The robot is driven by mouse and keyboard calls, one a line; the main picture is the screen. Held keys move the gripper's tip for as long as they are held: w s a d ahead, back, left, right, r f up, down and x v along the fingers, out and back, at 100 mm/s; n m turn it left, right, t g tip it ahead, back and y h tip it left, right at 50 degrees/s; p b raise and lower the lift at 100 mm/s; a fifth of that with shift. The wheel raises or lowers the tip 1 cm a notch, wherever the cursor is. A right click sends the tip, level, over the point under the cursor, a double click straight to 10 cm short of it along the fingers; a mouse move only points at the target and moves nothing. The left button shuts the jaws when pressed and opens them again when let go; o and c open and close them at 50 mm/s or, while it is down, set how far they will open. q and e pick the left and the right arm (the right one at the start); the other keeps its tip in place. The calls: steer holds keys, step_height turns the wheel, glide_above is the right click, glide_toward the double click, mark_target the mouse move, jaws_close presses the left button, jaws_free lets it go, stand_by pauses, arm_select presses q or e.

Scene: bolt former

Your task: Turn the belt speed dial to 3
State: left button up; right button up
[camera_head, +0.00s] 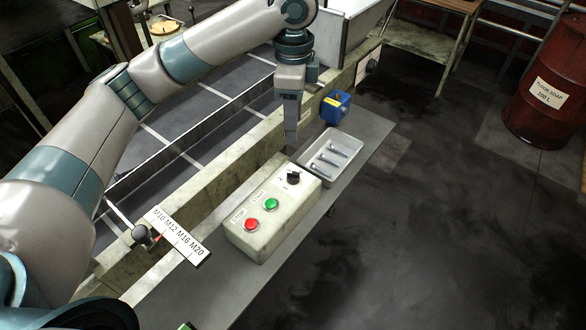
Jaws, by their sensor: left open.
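A black dial (293,178) sits at the far right end of the top of a pale control box (262,227). Small marks surround it, too small to read, so I cannot tell its setting. My left gripper (291,138) points down and appears above and behind the dial in the picture, apart from it. It is open, seen edge-on, and nothing shows between its fingers. My right gripper is not in view.
The box also carries a green button (271,204) and a red button (251,224). A grey tray (352,150) with several bolts and a blue box (335,108) stand close by. A lever (141,235) with a size scale (178,235) is at lower left.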

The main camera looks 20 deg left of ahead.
mark_target(293, 172)
arm_select(q)
step_height(293, 172, down, 16)
steer(key=p, duration=0.4)
steer(key=shift+f, duration=0.25)
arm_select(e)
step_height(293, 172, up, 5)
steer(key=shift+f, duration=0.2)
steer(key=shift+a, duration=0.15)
arm_select(q)
steer(key=shift+c, duration=0.9)
steer(key=c, duration=0.9)
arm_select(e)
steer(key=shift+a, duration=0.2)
